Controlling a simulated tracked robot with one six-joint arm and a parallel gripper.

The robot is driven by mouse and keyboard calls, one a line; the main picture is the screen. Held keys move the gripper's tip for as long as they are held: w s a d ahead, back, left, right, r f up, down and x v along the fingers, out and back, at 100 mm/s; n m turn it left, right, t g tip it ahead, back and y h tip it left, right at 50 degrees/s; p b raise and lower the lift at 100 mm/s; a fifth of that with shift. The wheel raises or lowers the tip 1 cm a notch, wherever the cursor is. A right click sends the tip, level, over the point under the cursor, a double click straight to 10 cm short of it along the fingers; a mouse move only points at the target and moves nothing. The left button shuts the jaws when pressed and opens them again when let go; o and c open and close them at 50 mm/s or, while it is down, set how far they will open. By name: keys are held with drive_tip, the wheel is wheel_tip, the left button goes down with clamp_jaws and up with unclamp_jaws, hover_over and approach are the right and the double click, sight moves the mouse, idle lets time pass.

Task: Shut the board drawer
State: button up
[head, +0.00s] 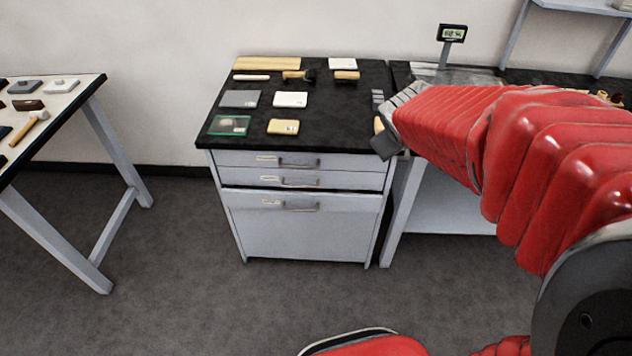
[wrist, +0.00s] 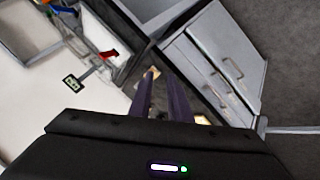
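A grey cabinet (head: 300,225) with a black top stands in the middle of the head view. It has a top drawer (head: 231,159), a middle drawer (head: 340,179) and a tall bottom drawer (head: 300,235), each with a bar handle and a small label. The labels are too small to read, so I cannot tell which is the board drawer. The bottom front stands slightly proud, with a dark gap above it; the upper two look flush. The fronts also show, tilted, in the wrist view (wrist: 222,52). My gripper (wrist: 160,84) is open and empty, near the cabinet's right side.
Cards, brushes and a glass piece lie on the cabinet top (head: 330,115). A bench with a small display (head: 452,33) adjoins at right. A table with tools (head: 58,95) stands at left. The floor (head: 210,290) before the cabinet is clear.

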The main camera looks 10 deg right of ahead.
drive_tip(key=s+a+r+m+g+y, duration=0.1)
drive_tip(key=s+a+r+m+y, duration=0.1)
drive_tip(key=s+a, duration=1.5)
drive_tip(key=s+m+y, duration=0.1)
drive_tip(key=y, duration=0.1)
drive_tip(key=shift+s+a+g+y, duration=0.15)
drive_tip(key=shift+s+g+y, duration=0.1)
drive_tip(key=shift+g+y, duration=0.05)
